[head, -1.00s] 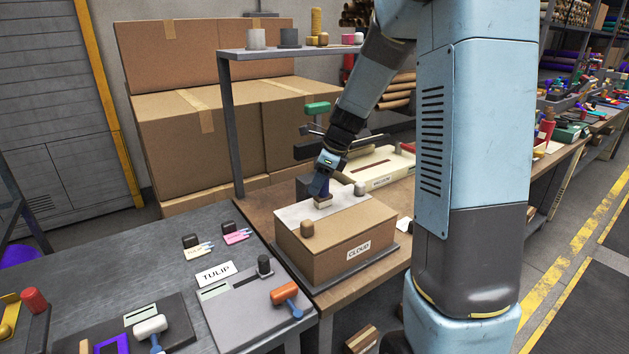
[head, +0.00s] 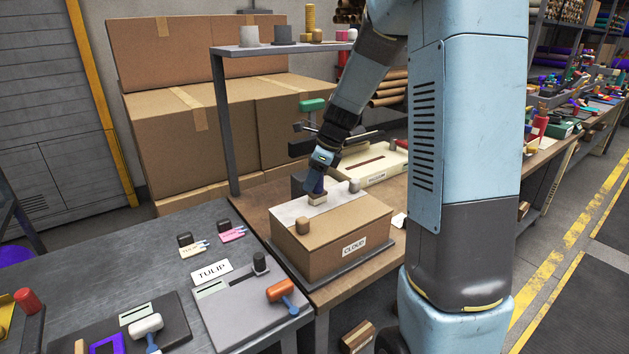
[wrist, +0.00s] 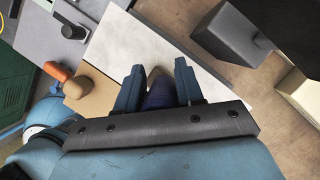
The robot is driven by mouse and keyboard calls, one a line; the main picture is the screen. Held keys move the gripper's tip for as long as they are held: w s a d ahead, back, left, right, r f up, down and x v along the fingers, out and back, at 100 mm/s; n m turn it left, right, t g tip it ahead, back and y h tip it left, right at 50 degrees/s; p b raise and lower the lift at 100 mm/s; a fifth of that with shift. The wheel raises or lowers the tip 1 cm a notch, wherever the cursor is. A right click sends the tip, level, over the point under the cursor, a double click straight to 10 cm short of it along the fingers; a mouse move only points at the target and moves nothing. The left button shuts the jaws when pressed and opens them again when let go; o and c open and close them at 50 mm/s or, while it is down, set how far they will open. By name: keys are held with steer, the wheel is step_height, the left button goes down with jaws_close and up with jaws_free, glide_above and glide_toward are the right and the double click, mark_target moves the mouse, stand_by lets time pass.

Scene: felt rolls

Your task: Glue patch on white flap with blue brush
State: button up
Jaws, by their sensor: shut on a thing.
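A cardboard box (head: 333,249) labelled CLOUD stands on a dark base on the wooden bench. The white flap (head: 287,210) lies flat along its top and fills much of the wrist view (wrist: 128,48). My gripper (head: 317,188) points down over the flap's middle. Its fingers in the wrist view (wrist: 158,82) are shut on the blue brush (wrist: 160,95). The brush's pale head (head: 317,200) is at the flap's surface; I cannot tell whether it touches. No glue patch can be made out on the flap.
Brown knobs stand at the box's front left (head: 303,226) and back right (head: 354,186). A cream slotted box (head: 378,171) and a dark press with a green handle (head: 312,105) are behind. A grey slab with an orange-handled tool (head: 281,291) lies at left.

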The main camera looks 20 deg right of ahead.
steer(key=shift+w+a, duration=0.15)
steer(key=shift+w, duration=0.35)
steer(key=shift+w+a, duration=0.15)
steer(key=shift+w, duration=0.35)
steer(key=shift+s, duration=0.15)
steer(key=shift+s+d+f, duration=0.1)
steer(key=shift+s+d, duration=0.2)
steer(key=shift+s, duration=0.55)
steer(key=shift+s+d, duration=0.3)
steer(key=shift+s, duration=0.55)
steer(key=shift+w+a, duration=0.3)
steer(key=shift+w, duration=0.65)
steer(key=shift+w+a, duration=0.3)
steer(key=shift+w, duration=0.6)
steer(key=shift+s, duration=0.15)
steer(key=shift+s+d, duration=0.3)
steer(key=shift+s, duration=0.55)
steer(key=shift+s+d, duration=0.3)
steer(key=shift+s, duration=0.55)
steer(key=shift+w, duration=0.1)
